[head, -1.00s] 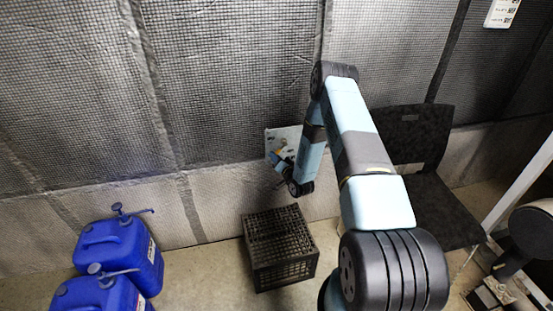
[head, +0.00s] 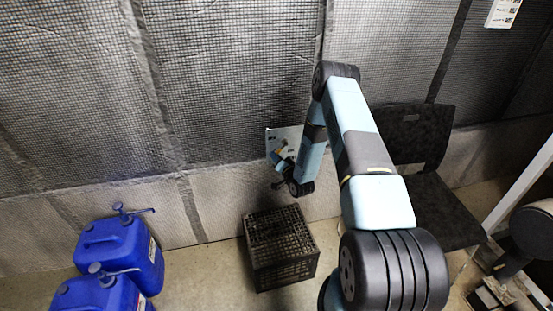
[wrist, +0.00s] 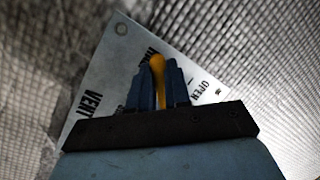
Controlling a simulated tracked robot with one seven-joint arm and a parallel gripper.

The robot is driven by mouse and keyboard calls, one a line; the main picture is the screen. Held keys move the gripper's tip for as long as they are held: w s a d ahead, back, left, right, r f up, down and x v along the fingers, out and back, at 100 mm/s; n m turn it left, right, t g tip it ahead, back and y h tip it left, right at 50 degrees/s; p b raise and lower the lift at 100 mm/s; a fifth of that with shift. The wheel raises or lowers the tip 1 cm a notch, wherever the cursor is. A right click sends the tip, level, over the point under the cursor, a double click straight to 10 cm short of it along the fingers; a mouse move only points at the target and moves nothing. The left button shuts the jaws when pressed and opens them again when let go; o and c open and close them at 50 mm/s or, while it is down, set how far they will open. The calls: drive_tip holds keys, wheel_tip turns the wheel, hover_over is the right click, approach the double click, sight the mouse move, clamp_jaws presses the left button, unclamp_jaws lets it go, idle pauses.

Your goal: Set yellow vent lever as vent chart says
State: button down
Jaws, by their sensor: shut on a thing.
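The yellow vent lever (wrist: 157,68) shows in the wrist view between the two fingers of my gripper (wrist: 159,85), which is shut on it. Behind it is a pale panel (wrist: 105,72) with the words "VENT" and "OPEN" and another word partly hidden by the fingers.
A black crate (head: 282,262) stands on the floor below the panel. Two blue jerrycans (head: 120,250) stand at the lower left. A black chair (head: 425,150) is behind my arm at the right. The floor between jerrycans and crate is clear.

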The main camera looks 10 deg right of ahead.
drive_tip(key=r+m, duration=0.1)
drive_tip(key=m, duration=0.1)
drive_tip(key=a+r+m+t, duration=0.1)
drive_tip(key=m, duration=0.2)
drive_tip(key=shift+a+r, duration=0.1)
drive_tip(key=shift+r, duration=0.1)
drive_tip(key=shift+a+r+m+t+h, duration=0.15)
drive_tip(key=shift+r+m+t+h, duration=0.35)
drive_tip(key=shift+m, duration=0.65)
drive_tip(key=shift+a+r+m+t+h, duration=0.1)
drive_tip(key=shift+a+r+m+t, duration=0.1)
drive_tip(key=shift+r+m, duration=0.7)
drive_tip(key=shift+d+f+m, duration=0.1)
drive_tip(key=shift+f+m, duration=0.1)
drive_tip(key=shift+m, duration=0.15)
drive_tip(key=c, duration=1.4)
unclamp_jaws()
drive_tip(key=o, duration=0.3)
drive_tip(key=v, duration=1.3)
drive_tip(key=shift+s+f, duration=0.2)
drive_tip(key=shift+s, duration=0.2)
